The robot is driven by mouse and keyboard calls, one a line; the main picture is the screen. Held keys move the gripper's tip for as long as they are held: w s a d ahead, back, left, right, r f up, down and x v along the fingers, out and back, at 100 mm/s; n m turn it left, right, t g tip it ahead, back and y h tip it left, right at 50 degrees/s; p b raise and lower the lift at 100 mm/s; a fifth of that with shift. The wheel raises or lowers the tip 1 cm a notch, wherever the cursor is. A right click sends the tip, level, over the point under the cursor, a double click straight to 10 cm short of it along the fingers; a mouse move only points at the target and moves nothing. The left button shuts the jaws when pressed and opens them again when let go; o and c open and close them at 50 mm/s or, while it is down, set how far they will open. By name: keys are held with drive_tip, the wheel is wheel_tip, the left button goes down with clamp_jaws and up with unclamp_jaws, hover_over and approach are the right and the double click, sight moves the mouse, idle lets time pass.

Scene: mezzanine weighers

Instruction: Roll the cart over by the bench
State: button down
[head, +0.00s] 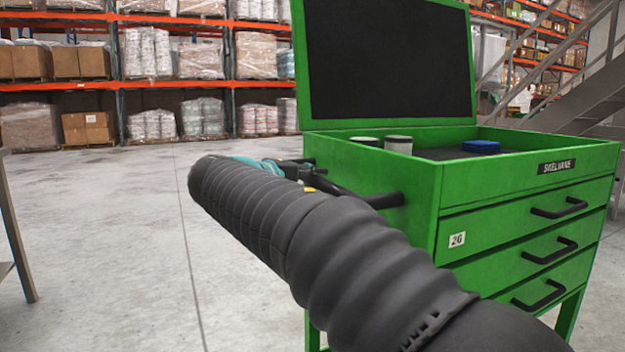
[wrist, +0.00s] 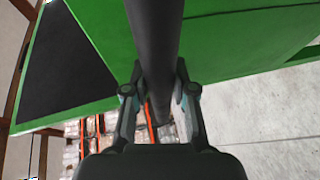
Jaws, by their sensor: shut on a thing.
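The green cart (head: 405,195) stands close in front of me at the right, with its lid raised and several drawers facing right. A black push handle (head: 365,197) sticks out from its left side. My gripper (head: 300,172) is at this handle, partly hidden behind my own arm. In the wrist view the handle bar (wrist: 153,50) runs between the two fingers of my gripper (wrist: 160,95), which are shut on it. The cart's green side (wrist: 225,40) is right beside the fingers. At the left edge of the head view are a leg and edge of what may be the bench (head: 18,240).
Jars (head: 398,144) and a blue round item (head: 481,146) sit in the cart's open top. Orange racks (head: 180,85) with wrapped pallets line the back. A metal staircase (head: 575,100) rises at the right. The concrete floor (head: 110,220) at left is clear.

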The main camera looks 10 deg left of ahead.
drive_tip(key=shift+w+d+h, duration=0.3)
drive_tip(key=shift+w+d, duration=0.05)
drive_tip(key=shift+d, duration=0.25)
drive_tip(key=c, duration=0.9)
unclamp_jaws()
drive_tip(key=shift+w+d, duration=0.25)
drive_tip(key=shift+d, duration=0.15)
drive_tip(key=shift+s+a, duration=0.35)
drive_tip(key=shift+a, duration=0.1)
drive_tip(key=v, duration=1.1)
drive_tip(key=shift+s+r, duration=0.15)
drive_tip(key=shift+r, duration=0.15)
